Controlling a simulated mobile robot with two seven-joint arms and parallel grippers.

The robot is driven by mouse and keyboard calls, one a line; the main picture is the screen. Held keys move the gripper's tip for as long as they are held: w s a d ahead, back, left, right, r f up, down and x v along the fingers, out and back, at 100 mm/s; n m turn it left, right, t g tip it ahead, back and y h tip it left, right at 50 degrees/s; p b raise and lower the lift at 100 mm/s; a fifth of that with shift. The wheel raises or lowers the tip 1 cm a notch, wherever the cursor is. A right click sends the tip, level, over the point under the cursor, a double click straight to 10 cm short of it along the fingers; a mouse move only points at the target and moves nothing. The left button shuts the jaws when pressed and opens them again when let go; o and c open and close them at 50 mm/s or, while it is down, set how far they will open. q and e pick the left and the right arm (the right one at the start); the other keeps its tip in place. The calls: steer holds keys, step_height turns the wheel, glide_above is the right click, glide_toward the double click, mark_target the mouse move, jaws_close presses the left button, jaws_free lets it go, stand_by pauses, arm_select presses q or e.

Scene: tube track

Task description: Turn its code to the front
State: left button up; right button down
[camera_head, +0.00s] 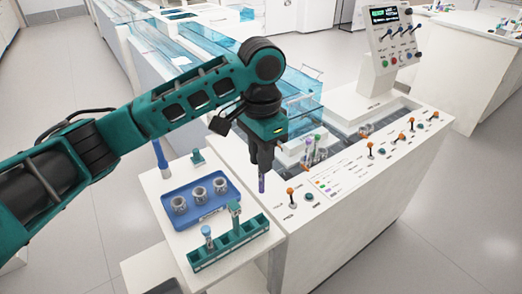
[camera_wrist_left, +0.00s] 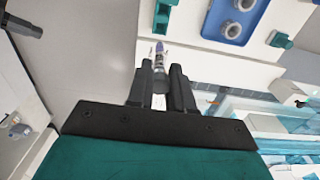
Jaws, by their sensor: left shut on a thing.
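My left gripper (camera_head: 262,168) is shut on a slim tube (camera_head: 262,186) and points down beside the front left corner of the white machine. The tube's purple end shows below the fingers. In the left wrist view the tube (camera_wrist_left: 160,58) sticks out between the two dark fingertips of the left gripper (camera_wrist_left: 160,76). The fingers hide the rest of it. I cannot make out a code on it at this size. My right gripper is not in view.
A blue tray (camera_head: 172,219) with three grey holders and a teal rack (camera_head: 228,249) with tubes stand on the white side table, left of the gripper. The white machine (camera_head: 345,190) carries levers, buttons and further tubes (camera_head: 309,150). A control panel (camera_head: 391,40) rises behind.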

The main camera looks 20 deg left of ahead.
mark_target(261, 193)
arm_select(q)
steer(key=shift+f+b, duration=0.35)
steer(key=shift+f, duration=3.4)
steer(key=shift+f+b, duration=0.45)
steer(key=shift+f, duration=2.3)
steer(key=shift+r+n+p, duration=0.15)
steer(key=shift+n+p, duration=0.55)
steer(key=shift+p, duration=0.4)
steer(key=shift+n, duration=0.5)
steer(key=n, duration=0.5)
steer(key=shift+d+n, duration=0.1)
steer(key=shift+n, duration=0.2)
steer(key=n, duration=0.7)
